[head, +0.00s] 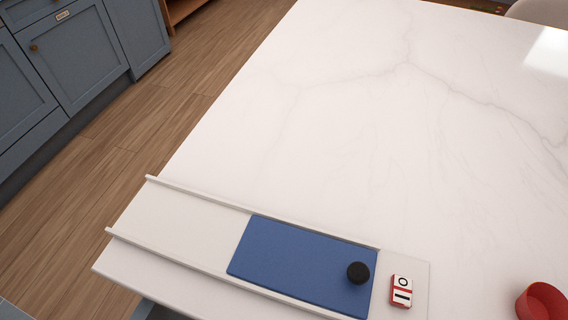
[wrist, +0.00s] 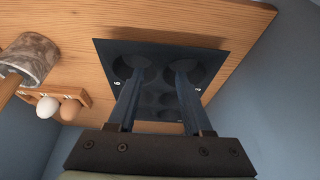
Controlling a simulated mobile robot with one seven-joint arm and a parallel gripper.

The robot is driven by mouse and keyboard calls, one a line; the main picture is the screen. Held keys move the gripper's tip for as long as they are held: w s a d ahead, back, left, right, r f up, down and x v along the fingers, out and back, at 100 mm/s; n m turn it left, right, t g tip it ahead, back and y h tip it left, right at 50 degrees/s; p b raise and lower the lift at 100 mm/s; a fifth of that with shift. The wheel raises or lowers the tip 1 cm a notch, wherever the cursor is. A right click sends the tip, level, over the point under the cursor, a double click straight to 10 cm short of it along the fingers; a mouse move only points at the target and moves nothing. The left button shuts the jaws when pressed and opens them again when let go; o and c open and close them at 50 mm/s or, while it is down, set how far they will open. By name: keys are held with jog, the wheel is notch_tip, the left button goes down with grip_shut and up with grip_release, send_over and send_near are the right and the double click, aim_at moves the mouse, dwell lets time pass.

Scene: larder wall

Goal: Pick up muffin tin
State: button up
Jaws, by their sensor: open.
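The muffin tin (wrist: 208,64) is a dark blue-grey tray with several round cups, lying on a wooden board or shelf in the middle of the wrist view. My gripper (wrist: 159,76) is open, and its two fingers reach over the tin, one on each side of its middle. The fingers and the gripper body hide part of the tin's near side. I cannot tell whether the fingertips touch it. The head view shows neither the tin nor my gripper.
In the wrist view, a brown-and-grey mottled vessel (wrist: 34,55) and two eggs (wrist: 58,108) in a wooden holder stand left of the tin. The head view shows a white marble counter (head: 330,120) with a blue sliding panel (head: 300,262), a red-white switch block (head: 402,290) and a red cup (head: 540,303).

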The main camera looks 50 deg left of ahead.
jog(key=w+a, duration=0.2)
jog(key=w, duration=0.2)
jog(key=shift+w+a+b, duration=0.2)
jog(key=shift+a+b, duration=0.2)
jog(key=shift+w+a+b, duration=0.15)
jog(key=shift+w+a, duration=0.15)
jog(key=shift+w, duration=0.2)
jog(key=shift+w+a+b, duration=0.15)
jog(key=shift+w+a, duration=0.1)
jog(key=shift+w, duration=0.2)
jog(key=shift+b+x, duration=0.5)
jog(key=shift+x, duration=0.7)
jog(key=shift+w+a+f, duration=0.15)
jog(key=shift+w+f, duration=0.1)
jog(key=shift+f, duration=0.1)
grip_shut()
jog(key=shift+r, duration=0.1)
